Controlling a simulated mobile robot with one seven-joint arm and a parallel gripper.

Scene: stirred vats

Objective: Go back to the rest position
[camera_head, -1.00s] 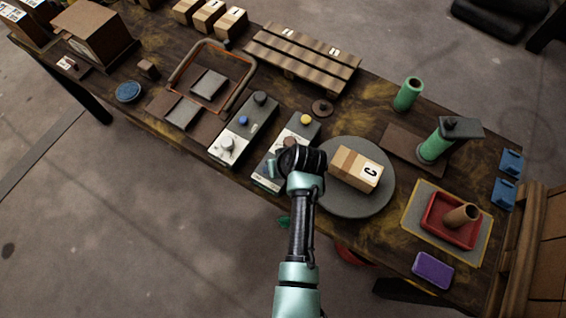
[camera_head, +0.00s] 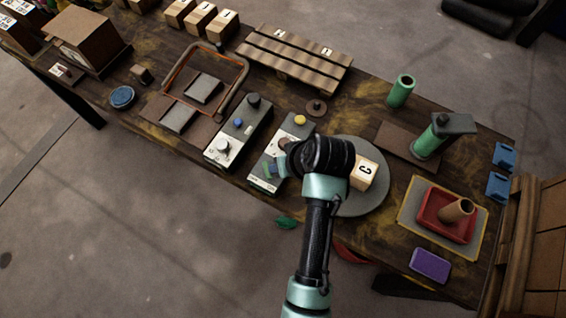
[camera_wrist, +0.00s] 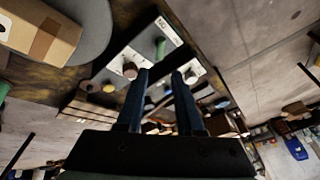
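My arm reaches up from the bottom of the head view over the table's front edge (camera_head: 330,222). Beyond the fingertips is a white-faced control box (camera_wrist: 132,52) with knobs and a green part. The carton marked C (camera_head: 364,172) rests on the turntable (camera_head: 372,204) and also shows at the wrist view's upper left (camera_wrist: 36,28).
Two control boxes (camera_head: 240,127) (camera_head: 297,130) stand left of my wrist. A green press (camera_head: 432,140), a red tray (camera_head: 431,216) with a brown cylinder and a purple block (camera_head: 430,264) are to the right. A slatted pallet (camera_head: 295,60) lies behind. Open floor lies in front.

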